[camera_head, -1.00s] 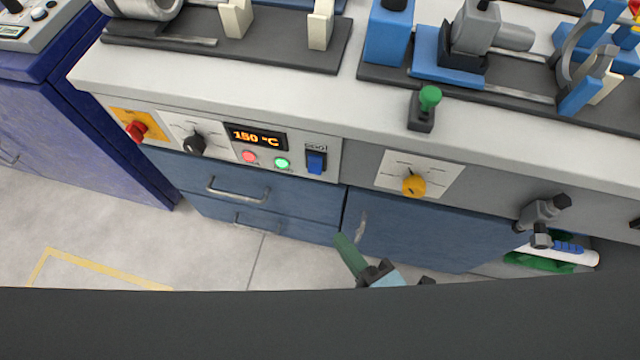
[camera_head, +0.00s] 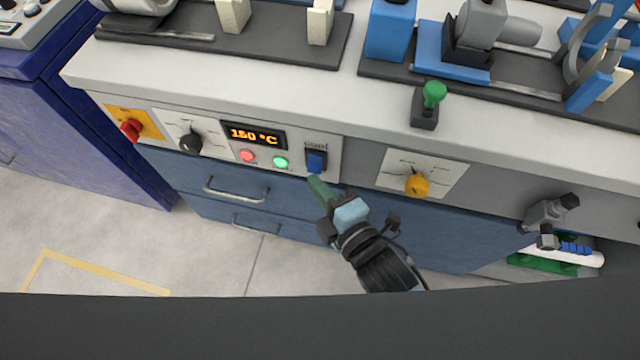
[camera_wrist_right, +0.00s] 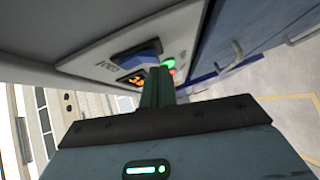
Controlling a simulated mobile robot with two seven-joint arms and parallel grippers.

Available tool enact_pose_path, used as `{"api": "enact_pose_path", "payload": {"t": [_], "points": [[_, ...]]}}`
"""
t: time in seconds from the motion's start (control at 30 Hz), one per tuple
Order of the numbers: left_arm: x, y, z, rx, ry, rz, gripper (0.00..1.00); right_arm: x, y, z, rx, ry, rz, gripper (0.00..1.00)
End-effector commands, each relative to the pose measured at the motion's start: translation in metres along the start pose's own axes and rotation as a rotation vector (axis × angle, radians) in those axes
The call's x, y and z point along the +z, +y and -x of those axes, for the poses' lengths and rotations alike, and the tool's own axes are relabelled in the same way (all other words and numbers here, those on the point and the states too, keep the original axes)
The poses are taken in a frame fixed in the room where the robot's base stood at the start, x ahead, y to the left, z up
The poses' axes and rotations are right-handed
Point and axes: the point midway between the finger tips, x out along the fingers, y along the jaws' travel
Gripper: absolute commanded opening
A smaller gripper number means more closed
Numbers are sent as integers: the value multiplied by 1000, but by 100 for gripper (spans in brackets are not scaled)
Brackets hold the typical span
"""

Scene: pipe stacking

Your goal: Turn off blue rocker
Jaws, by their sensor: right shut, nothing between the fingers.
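The blue rocker (camera_head: 316,161) sits on the light control panel (camera_head: 335,158) at the bench front, right of the display. In the right wrist view the rocker (camera_wrist_right: 137,55) lies just beyond the fingertips. My right gripper (camera_head: 318,186) is shut with green fingers and empty. Its tips are just below the rocker in the head view; I cannot tell whether they touch the panel. The fingers also show in the right wrist view (camera_wrist_right: 158,85). My left gripper is not in view.
Beside the rocker are a lit orange display (camera_head: 254,134), a red button (camera_head: 246,155) and a green button (camera_head: 281,163). A black knob (camera_head: 190,142) and red knob (camera_head: 131,130) are farther left. A yellow knob (camera_head: 417,185) is to the right. Drawers (camera_head: 235,190) lie below.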

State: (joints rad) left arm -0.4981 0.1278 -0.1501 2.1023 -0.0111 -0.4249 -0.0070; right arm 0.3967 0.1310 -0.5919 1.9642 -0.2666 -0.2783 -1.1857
Motion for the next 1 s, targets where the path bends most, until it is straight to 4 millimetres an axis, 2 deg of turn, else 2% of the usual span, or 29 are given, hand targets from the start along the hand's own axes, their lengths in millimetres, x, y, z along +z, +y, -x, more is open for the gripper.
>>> {"api": "enact_pose_path", "payload": {"t": [0.37, 0.6, 1.0], "points": [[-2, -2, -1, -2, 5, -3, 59, 2, 0, -2, 0, -1, 1, 0], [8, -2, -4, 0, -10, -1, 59, 9, -5, -8, 58, -3, 60, 0], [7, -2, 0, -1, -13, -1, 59, 10, -3, -6, 56, -3, 57, 0]]}}
